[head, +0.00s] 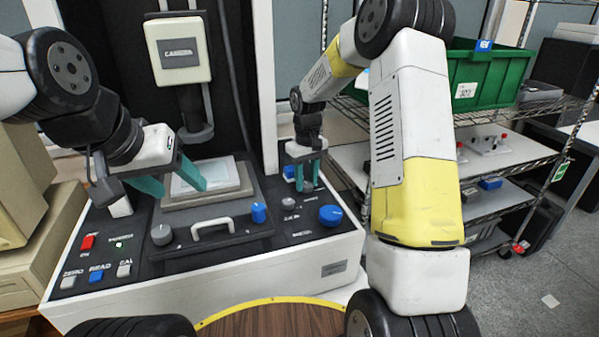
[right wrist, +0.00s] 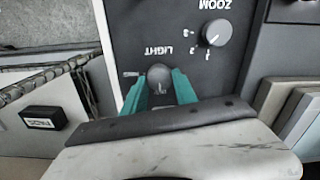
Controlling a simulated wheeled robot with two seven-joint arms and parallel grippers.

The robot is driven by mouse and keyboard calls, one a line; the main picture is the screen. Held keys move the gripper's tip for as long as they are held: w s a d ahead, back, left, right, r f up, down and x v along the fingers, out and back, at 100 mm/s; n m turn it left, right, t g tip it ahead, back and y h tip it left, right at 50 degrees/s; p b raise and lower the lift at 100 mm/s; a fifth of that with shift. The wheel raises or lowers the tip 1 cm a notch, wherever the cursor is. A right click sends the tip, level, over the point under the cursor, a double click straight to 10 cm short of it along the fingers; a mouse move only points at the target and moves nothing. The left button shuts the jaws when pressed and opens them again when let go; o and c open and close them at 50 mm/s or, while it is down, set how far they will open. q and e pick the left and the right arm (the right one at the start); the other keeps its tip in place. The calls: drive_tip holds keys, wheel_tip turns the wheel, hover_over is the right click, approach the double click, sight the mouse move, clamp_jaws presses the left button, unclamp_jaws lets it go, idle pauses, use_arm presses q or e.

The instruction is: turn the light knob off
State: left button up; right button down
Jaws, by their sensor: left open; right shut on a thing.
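The light knob (right wrist: 158,78) is a small round grey knob on the dark panel, beside the word LIGHT in the right wrist view. My right gripper (right wrist: 160,88) is shut on it, with a teal finger on each side. In the head view my right gripper (head: 307,185) points down at the right side of the machine's panel, with the grey knob low between its fingers. The knob's pointer setting is too small to tell.
A zoom knob (right wrist: 215,32) sits near the light knob. A large blue knob (head: 331,215), a smaller blue knob (head: 258,212), a grey knob (head: 161,234) and a white handle (head: 213,228) are on the panel. A wire shelf with a green crate (head: 487,78) stands at right.

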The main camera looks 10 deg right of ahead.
sight(306, 184)
idle(0.5)
drive_tip(key=c, duration=1)
unclamp_jaws()
drive_tip(key=shift+o, duration=0.2)
drive_tip(key=shift+r, duration=3.95)
drive_tip(key=shift+r, duration=0.1)
